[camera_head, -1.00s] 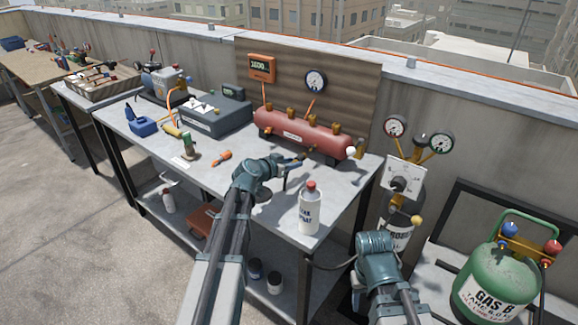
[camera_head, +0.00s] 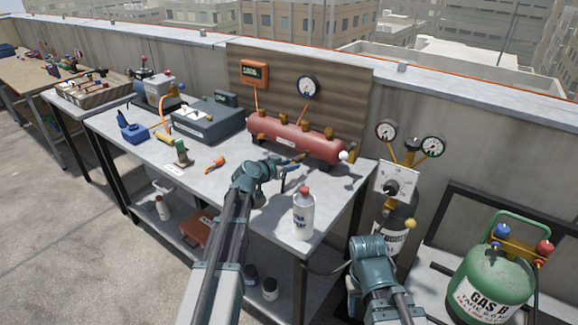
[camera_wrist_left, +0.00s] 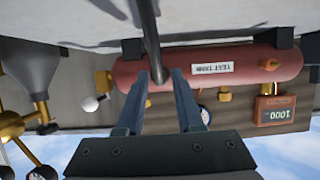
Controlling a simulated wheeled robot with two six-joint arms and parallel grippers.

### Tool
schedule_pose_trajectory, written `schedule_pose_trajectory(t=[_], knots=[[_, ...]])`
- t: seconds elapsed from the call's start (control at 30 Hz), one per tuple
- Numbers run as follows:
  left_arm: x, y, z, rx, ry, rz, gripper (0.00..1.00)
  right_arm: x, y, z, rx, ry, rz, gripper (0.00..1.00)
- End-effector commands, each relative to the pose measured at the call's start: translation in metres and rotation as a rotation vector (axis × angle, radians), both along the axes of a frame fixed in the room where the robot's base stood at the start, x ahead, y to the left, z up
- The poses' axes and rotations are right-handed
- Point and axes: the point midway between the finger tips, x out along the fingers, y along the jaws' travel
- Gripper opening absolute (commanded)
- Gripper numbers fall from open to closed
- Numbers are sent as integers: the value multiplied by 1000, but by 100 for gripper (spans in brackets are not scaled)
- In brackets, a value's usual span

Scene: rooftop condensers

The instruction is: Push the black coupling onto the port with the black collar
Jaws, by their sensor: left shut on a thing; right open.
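My left gripper (camera_head: 292,162) is just in front of the tank's right half. In the left wrist view its fingers (camera_wrist_left: 161,78) are shut on the end of a dark hose-like piece (camera_wrist_left: 150,35), which I take for the black coupling. The coupling's tip is partly hidden between the fingers. I cannot make out a black collar on any port. My right arm's wrist (camera_head: 374,260) is low at right, its fingertips hidden.
An orange-handled tool (camera_head: 215,164) lies on the bench. A gauge stand (camera_head: 397,183) and a green gas cylinder (camera_head: 495,283) are at right.

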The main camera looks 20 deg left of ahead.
Motion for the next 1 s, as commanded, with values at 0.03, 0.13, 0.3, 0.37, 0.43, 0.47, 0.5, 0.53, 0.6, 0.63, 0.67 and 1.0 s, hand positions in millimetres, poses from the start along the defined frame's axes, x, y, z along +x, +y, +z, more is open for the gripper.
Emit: schedule_pose_trajectory(t=[0.03, 0.13, 0.3, 0.37, 0.43, 0.47, 0.5, 0.53, 0.6, 0.63, 0.67, 1.0], knots=[[1, 0, 0, 0, 0, 0, 0, 0, 0, 0, 0, 0, 0, 50], [3, -1, 0, 0, 0, 0, 0, 0, 0, 0, 0, 0, 0, 50], [5, -2, 0, 0, 0, 0, 0, 0, 0, 0, 0, 0, 0, 50], [6, -2, 0, 0, 0, 0, 0, 0, 0, 0, 0, 0, 0, 50], [7, -2, 0, 0, 0, 0, 0, 0, 0, 0, 0, 0, 0, 50], [7, -3, 0, 0, 0, 0, 0, 0, 0, 0, 0, 0, 0, 50], [8, -3, 0, 0, 0, 0, 0, 0, 0, 0, 0, 0, 0, 50], [8, -3, 0, 0, 0, 0, 0, 0, 0, 0, 0, 0, 0, 50], [9, -3, 0, 0, 0, 0, 0, 0, 0, 0, 0, 0, 0, 50], [9, -3, 0, 0, 0, 0, 0, 0, 0, 0, 0, 0, 0, 50], [10, -4, 0, 0, 0, 0, 0, 0, 0, 0, 0, 0, 0, 50], [14, -5, 0, 0, 0, 0, 0, 0, 0, 0, 0, 0, 0, 50]])
